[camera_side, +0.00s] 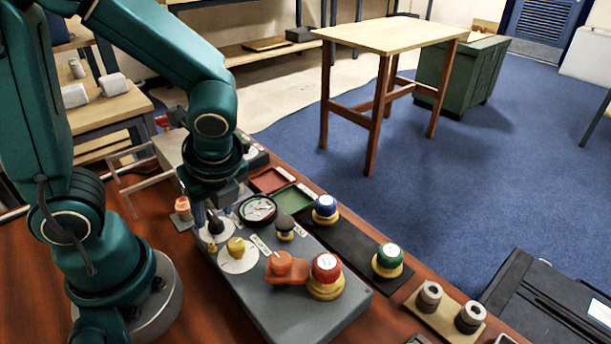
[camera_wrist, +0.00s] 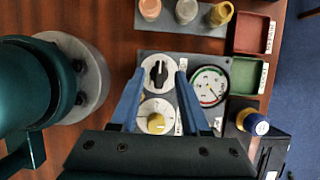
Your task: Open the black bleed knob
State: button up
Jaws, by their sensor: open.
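The black knob (camera_wrist: 158,73) sits on a white round dial plate on the grey manifold block; it also shows in the side view (camera_side: 215,224), partly hidden by my gripper. My gripper (camera_wrist: 160,76) is open, with its two blue fingers on either side of the black knob in the wrist view. In the side view my gripper (camera_side: 207,210) points down just over the knob. I cannot tell whether the fingers touch it. A yellow knob (camera_side: 236,246) on a second white dial is beside it, and lies between the fingers nearer the palm in the wrist view (camera_wrist: 156,123).
A round gauge (camera_side: 258,210) and a dark-capped fitting (camera_side: 284,225) stand close by. An orange lever (camera_side: 283,266) and a red-capped valve (camera_side: 326,274) are on the block's near end. Red (camera_side: 269,180) and green (camera_side: 291,197) trays lie behind.

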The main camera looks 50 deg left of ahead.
jog(key=shift+v, duration=2.15)
jog(key=d+r+n+t+h, duration=0.3)
jog(key=r+n+t+h, duration=0.1)
jog(key=n, duration=1.4)
jog(key=shift+d+r+t+h, duration=0.3)
jog(key=shift+r+t, duration=0.3)
jog(key=shift+t, duration=0.2)
jog(key=shift+s, duration=0.1)
